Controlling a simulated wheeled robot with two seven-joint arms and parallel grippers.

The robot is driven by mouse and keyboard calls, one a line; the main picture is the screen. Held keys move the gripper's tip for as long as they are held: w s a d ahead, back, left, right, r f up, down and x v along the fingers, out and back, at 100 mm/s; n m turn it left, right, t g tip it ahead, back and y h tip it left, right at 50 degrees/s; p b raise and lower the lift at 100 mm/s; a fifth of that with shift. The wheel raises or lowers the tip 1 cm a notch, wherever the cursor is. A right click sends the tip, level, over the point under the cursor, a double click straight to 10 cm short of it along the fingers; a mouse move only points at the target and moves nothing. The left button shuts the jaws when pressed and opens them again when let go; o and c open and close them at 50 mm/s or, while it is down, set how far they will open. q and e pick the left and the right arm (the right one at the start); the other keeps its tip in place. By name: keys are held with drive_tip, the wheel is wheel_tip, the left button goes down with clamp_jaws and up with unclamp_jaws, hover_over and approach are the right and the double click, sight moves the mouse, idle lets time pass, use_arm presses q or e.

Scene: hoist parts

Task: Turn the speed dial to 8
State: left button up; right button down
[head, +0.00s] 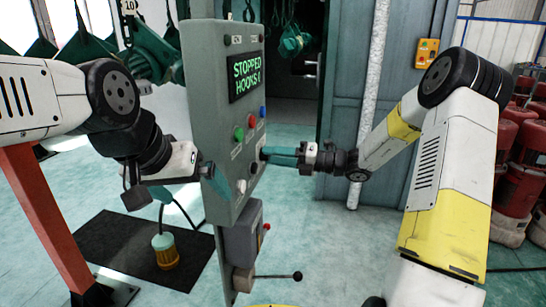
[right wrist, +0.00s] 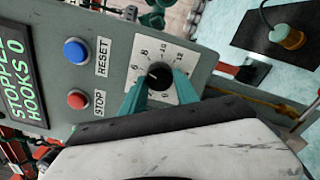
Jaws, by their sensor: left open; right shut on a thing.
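The speed dial (right wrist: 158,74) is a dark round knob on a white plate with printed numbers, seen in the right wrist view. The fingers of my right gripper (right wrist: 160,84) stand on both sides of the knob and are shut on it. The pointer's exact reading is too small to tell. In the head view my right gripper (head: 268,153) reaches the panel (head: 215,105) from the right, and its fingers hide the dial. My left gripper (head: 212,178) is open at the panel's left edge, apart from the dial.
The panel's screen (head: 246,75) reads "STOPPED" and "HOOKS", with a 0 in the wrist view. Blue (right wrist: 76,51) and red (right wrist: 78,99) buttons, labelled RESET and STOP, sit near the dial. A green button (head: 239,134) and a pale knob (head: 241,186) are also on the panel.

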drive_tip(key=shift+m, duration=1.9)
drive_tip(key=c, duration=0.9)
unclamp_jaws()
drive_tip(key=shift+d, duration=0.1)
drive_tip(key=v, duration=0.7)
drive_tip(key=shift+d, duration=0.35)
drive_tip(key=shift+s, duration=0.1)
